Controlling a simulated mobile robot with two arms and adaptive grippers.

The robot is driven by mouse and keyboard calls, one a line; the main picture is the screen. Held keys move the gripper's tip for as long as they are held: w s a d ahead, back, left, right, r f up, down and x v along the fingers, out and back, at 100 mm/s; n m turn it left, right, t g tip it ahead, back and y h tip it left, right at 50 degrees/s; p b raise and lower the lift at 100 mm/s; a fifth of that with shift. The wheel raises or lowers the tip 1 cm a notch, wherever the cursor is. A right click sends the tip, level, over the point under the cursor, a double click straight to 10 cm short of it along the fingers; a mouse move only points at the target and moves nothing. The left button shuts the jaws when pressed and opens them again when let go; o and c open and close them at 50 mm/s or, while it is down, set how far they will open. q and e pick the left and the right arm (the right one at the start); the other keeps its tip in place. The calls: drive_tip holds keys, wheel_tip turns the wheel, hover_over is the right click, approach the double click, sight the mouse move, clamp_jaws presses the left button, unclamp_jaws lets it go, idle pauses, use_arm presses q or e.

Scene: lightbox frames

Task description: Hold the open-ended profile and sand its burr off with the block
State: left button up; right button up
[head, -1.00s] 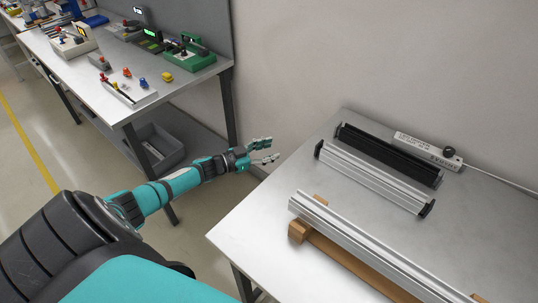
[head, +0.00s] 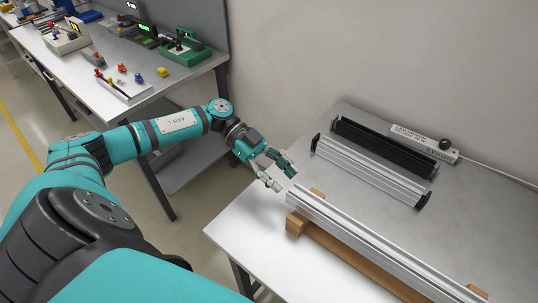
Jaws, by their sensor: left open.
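A long silver profile (head: 370,237) lies on a wooden support (head: 345,257) along the front of the right table. No cap shows on its near left end; its far right end is cut off by the picture edge. The burr is too small to make out. I cannot make out a sanding block. My left gripper (head: 281,179) is open and empty, with its fingers just beyond the profile's left end, apart from it as far as I can tell. My right gripper is not in view.
Behind lie a silver profile with black end caps (head: 368,172) and a black profile (head: 383,147). A white power strip (head: 424,143) with a cable lies by the wall. The table's (head: 240,230) left front is clear. Another bench (head: 160,82) with small parts stands left.

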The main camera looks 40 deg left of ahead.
sight(294, 189)
use_arm(q)
drive_tip(key=x, duration=0.7)
drive_tip(key=shift+d, duration=0.15)
drive_tip(key=shift+c, duration=0.2)
clamp_jaws()
idle(0.5)
